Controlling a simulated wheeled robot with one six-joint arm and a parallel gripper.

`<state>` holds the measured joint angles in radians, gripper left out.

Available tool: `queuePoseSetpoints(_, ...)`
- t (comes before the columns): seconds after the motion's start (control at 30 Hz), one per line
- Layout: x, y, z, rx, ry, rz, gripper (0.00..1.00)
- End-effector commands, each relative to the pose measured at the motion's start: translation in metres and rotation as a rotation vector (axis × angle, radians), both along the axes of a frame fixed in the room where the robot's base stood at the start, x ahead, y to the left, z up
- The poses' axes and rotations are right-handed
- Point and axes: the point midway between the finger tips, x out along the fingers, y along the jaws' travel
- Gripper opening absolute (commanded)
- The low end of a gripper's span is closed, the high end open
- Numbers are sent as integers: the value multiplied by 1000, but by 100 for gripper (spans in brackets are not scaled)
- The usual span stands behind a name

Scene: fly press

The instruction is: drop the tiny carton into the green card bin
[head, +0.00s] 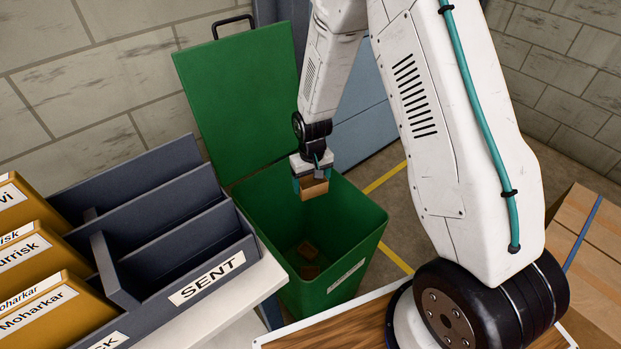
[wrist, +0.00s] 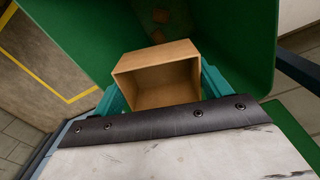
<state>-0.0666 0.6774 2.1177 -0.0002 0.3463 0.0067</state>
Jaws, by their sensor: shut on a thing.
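The tiny carton (head: 314,188) is a small brown cardboard box. My gripper (head: 311,182) is shut on it and holds it over the mouth of the green card bin (head: 345,266). In the wrist view the carton (wrist: 158,76) sits between the teal fingers of my gripper (wrist: 160,90), with one side facing the camera open and its inside empty. The bin wall (wrist: 80,30) surrounds it there. The bin's green lid (head: 240,95) stands open at the back. The carton appears at about rim height; its exact height is hard to tell.
Small brown pieces (head: 309,260) lie on the bin floor. A large cardboard box (head: 597,250) is at the right. Yellow floor lines (head: 385,177) run behind the bin.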

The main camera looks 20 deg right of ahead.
Motion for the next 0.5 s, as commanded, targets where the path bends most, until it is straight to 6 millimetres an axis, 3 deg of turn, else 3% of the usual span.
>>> queuePoseSetpoints(0.5, -1, 0, -53, 0, 2, 0, 55)
